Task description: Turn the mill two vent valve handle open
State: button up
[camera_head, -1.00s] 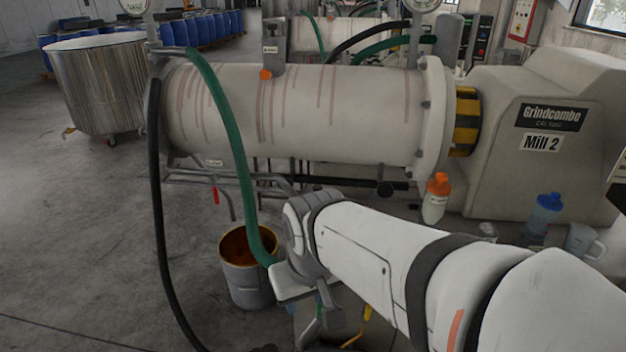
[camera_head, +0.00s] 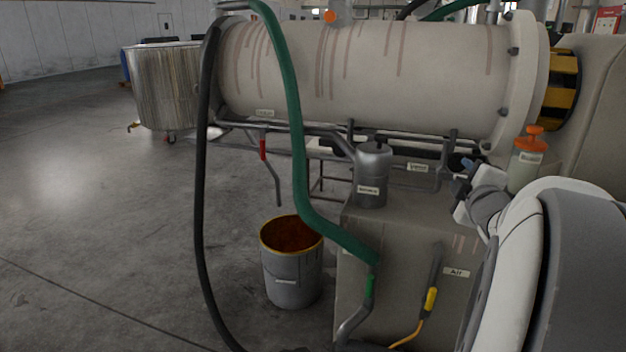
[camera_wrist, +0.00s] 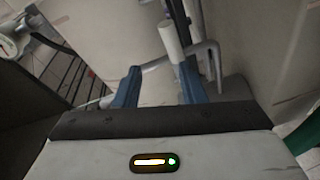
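Mill two's horizontal pale drum (camera_head: 400,75) fills the top of the head view, with pipes and small labels beneath it. My gripper (camera_wrist: 158,70) is open in the wrist view, its two blue fingers apart. A pale round bar (camera_wrist: 170,38) and a bent grey pipe (camera_wrist: 205,52) lie just beyond the fingers; I cannot tell whether they touch. In the head view my gripper (camera_head: 466,185) is below the drum's right end, near a small white label (camera_head: 417,167) too small to read. I cannot tell which part is the vent valve handle.
A red handle (camera_head: 263,148) hangs on a pipe at left. A green hose (camera_head: 296,130) and black hose (camera_head: 202,190) hang in front. A grey canister (camera_head: 372,176) stands on a box. A drum (camera_head: 290,278) and orange-capped bottle (camera_head: 528,165) are near.

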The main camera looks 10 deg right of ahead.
notch_tip(320, 180, down, 4)
jog(key=s+d+r+n+t+y+b, duration=0.1)
jog(key=s+d+n+t+y+b, duration=0.15)
jog(key=n+b, duration=0.35)
jog(key=x, duration=0.7)
jog(key=shift+w+t+y+b, duration=0.3)
jog(key=shift+t+y+b, duration=0.05)
jog(key=shift+t+b, duration=0.1)
jog(key=shift+r, duration=0.15)
jog(key=shift+c, duration=0.3)
grip_shut()
